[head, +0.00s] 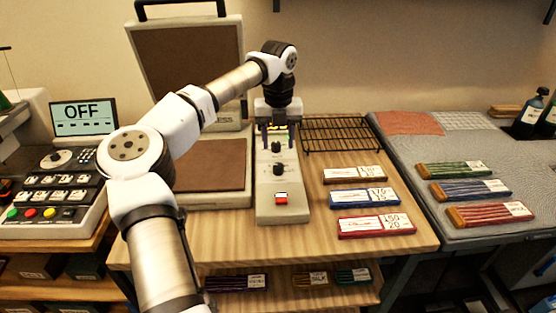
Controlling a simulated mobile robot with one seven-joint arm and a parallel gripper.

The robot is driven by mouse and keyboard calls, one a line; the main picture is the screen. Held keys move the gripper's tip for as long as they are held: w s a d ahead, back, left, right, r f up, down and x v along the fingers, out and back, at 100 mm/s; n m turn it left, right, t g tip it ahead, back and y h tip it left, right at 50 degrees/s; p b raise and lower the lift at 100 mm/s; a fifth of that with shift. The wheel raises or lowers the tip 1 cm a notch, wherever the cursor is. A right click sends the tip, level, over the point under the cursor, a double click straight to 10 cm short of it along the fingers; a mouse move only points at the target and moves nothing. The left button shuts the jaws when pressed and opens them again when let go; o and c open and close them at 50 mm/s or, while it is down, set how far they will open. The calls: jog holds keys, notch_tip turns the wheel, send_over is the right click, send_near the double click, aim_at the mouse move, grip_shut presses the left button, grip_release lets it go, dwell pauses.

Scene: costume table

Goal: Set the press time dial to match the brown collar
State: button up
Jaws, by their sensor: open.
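The press control box (283,211) is a pale narrow panel on the wooden table. It carries two dark dials, an upper dial (276,147) and a lower dial (278,169); I cannot read their markings or tell which is press time. My gripper (275,137) points down over the far end of the box, just beyond the upper dial. It is open, with nothing visible held. The brown collar (334,176) lies flat on the table to the right of the box, with a white label too small to read surely. My arm crosses in front of the press.
A blue collar (346,200) and a red collar (352,227) lie nearer than the brown one. The heat press (186,60) stands open left of the box. A red button (281,198) is on the box's near end. A wire rack (345,134) lies behind the collars.

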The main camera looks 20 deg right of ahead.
aim_at(278, 165)
notch_tip(278, 165, down, 8)
jog(key=shift+r+p, duration=0.1)
jog(key=shift+p, duration=0.65)
jog(key=shift+c, duration=0.3)
jog(key=c, duration=0.9)
